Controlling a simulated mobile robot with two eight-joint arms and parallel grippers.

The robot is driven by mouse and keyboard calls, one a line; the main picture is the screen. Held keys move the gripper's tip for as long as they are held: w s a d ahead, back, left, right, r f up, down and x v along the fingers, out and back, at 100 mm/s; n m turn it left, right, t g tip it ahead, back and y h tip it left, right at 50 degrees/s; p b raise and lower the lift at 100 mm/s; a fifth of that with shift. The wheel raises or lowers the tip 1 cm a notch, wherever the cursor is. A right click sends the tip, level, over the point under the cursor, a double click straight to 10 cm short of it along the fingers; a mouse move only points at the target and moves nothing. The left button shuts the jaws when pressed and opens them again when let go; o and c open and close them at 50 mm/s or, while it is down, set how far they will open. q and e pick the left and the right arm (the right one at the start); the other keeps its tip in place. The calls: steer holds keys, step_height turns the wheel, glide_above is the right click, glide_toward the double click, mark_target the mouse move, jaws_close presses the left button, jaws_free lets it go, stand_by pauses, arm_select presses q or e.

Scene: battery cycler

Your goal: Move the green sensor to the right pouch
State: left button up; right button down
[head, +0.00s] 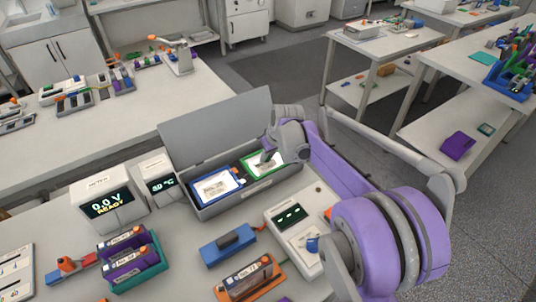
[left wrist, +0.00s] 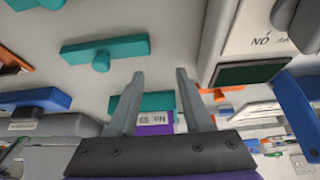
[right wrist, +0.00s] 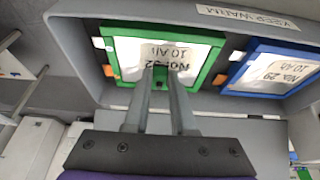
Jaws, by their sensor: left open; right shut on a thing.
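A grey open-lidded box (head: 235,203) holds two framed pouches. The left pouch (head: 216,188) has a blue frame; it also shows in the right wrist view (right wrist: 270,72). The right pouch (head: 281,167) has a green frame and white label; it also shows in the right wrist view (right wrist: 135,55). My right gripper (head: 266,158) is over the right pouch, its fingertips (right wrist: 161,72) shut on the small green sensor (right wrist: 160,76), mostly hidden between them. Whether the sensor touches the pouch I cannot tell. My left gripper (left wrist: 160,73) is open and empty, and out of the head view.
The raised lid (head: 220,125) stands behind the box. Meters (head: 108,206) stand left of it, and a white device (head: 298,226) in front. A teal holder with cells (head: 135,260), a blue block (head: 228,245) and an orange holder (head: 250,280) occupy the bench front.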

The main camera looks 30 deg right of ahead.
steer(key=shift+f, duration=0.4)
steer(key=c, duration=0.7)
jaws_free()
steer(key=shift+o, duration=0.2)
steer(key=shift+r, duration=0.1)
steer(key=v, duration=1)
steer(key=shift+r, duration=0.3)
steer(key=shift+s, duration=0.15)
